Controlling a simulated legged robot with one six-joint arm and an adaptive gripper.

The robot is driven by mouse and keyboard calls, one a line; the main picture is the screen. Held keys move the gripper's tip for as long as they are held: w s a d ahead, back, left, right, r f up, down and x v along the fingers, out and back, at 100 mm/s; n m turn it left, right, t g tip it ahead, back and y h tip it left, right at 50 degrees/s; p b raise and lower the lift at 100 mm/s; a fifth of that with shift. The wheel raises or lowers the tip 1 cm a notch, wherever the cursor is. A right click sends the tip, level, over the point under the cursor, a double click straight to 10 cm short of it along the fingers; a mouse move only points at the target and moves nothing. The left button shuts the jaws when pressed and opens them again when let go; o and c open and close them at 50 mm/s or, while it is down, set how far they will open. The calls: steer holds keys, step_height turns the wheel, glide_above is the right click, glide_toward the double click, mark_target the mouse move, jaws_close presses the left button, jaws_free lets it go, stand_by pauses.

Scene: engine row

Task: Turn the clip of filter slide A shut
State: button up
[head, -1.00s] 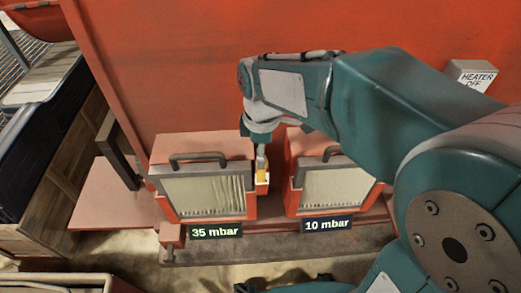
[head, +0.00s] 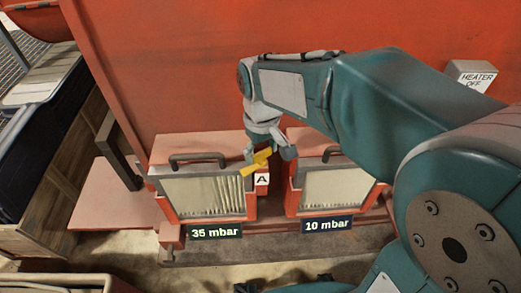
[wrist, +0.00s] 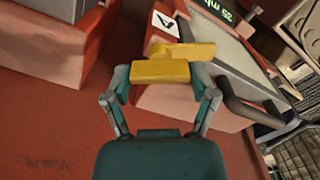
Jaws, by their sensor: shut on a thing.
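Filter slide A (head: 203,196) is the left unit in the head view, with a pale pleated filter, a dark handle on top and a 35 mbar sign (head: 215,231) below. Its white A label (head: 262,180) also shows in the wrist view (wrist: 165,24). The yellow clip (head: 253,166) lies slanted at the slide's upper right corner, its lower left end over the frame edge. My gripper (head: 268,154) is at the clip from above. In the wrist view, my gripper's fingers (wrist: 162,78) are on both ends of the clip's yellow bar (wrist: 160,71).
A second filter slide (head: 336,190) with a 10 mbar sign (head: 327,224) stands close on the right, leaving a narrow gap. A red wall (head: 170,70) rises behind. A heater off sign (head: 476,76) is at the upper right.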

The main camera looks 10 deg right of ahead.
steer(key=m, duration=0.6)
steer(key=shift+s+f, duration=0.1)
stand_by(0.6)
steer(key=o, duration=1)
step_height(320, 180, up, 12)
steer(key=shift+a, duration=0.15)
